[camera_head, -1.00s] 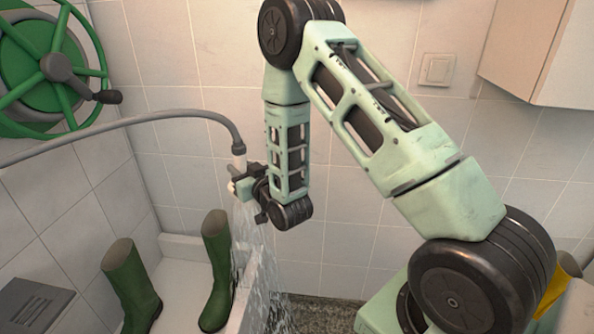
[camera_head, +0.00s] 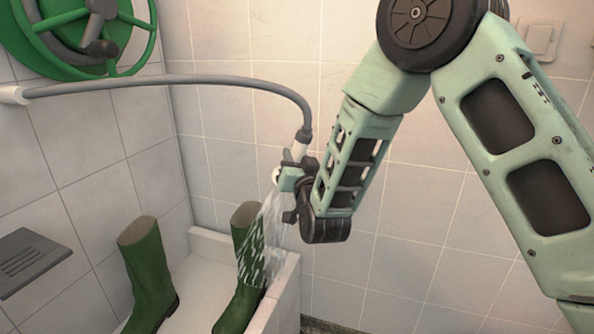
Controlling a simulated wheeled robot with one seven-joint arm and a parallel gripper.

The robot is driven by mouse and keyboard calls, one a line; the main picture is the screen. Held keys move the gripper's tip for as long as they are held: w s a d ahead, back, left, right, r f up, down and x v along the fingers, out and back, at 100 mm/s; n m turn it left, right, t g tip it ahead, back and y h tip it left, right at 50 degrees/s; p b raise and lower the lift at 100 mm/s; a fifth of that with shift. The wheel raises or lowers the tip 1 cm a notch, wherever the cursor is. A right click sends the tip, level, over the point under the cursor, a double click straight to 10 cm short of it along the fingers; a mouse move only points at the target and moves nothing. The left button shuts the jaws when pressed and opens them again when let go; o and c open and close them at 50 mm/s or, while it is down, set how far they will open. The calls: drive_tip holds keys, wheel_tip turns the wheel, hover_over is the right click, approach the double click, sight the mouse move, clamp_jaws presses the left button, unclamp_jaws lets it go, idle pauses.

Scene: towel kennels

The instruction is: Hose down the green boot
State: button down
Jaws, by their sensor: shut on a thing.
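My gripper (camera_head: 292,178) is shut on the white handle of the hose nozzle (camera_head: 299,148), above the right side of a white basin (camera_head: 285,291). Water (camera_head: 265,235) sprays down from the nozzle. It falls over the right green boot (camera_head: 243,296), which stands upright in the basin near its right wall. A second green boot (camera_head: 150,272) stands upright to the left in the basin, clear of the spray. The lower ends of both boots come close to the bottom edge of the picture. A grey hose (camera_head: 200,79) runs from the nozzle to the left wall.
A green hose reel (camera_head: 85,35) hangs on the wall at upper left. A grey slotted shelf (camera_head: 31,259) juts from the left wall. A light switch (camera_head: 540,40) is on the tiled back wall. The basin's right wall rises beside the right boot.

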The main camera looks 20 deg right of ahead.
sight(297, 150)
drive_tip(key=shift+a+f+b, duration=0.1)
drive_tip(key=shift+f+b, duration=0.8)
drive_tip(key=shift+f, duration=0.6)
drive_tip(key=shift+w+r, duration=0.15)
drive_tip(key=shift+w, duration=0.1)
drive_tip(key=shift+w+d+p, duration=0.5)
drive_tip(key=shift+w+d, duration=0.4)
drive_tip(key=shift+w, duration=0.1)
drive_tip(key=shift+r+p, duration=1.65)
drive_tip(key=shift+r, duration=1.35)
drive_tip(key=shift+s+a+b, duration=0.2)
drive_tip(key=shift+s+a, duration=0.25)
drive_tip(key=shift+s, duration=0.15)
drive_tip(key=shift+s+a+b, duration=0.2)
drive_tip(key=shift+s+a, duration=0.2)
drive_tip(key=shift+s, duration=0.2)
drive_tip(key=shift+a+f, duration=0.1)
drive_tip(key=shift+a, duration=0.05)
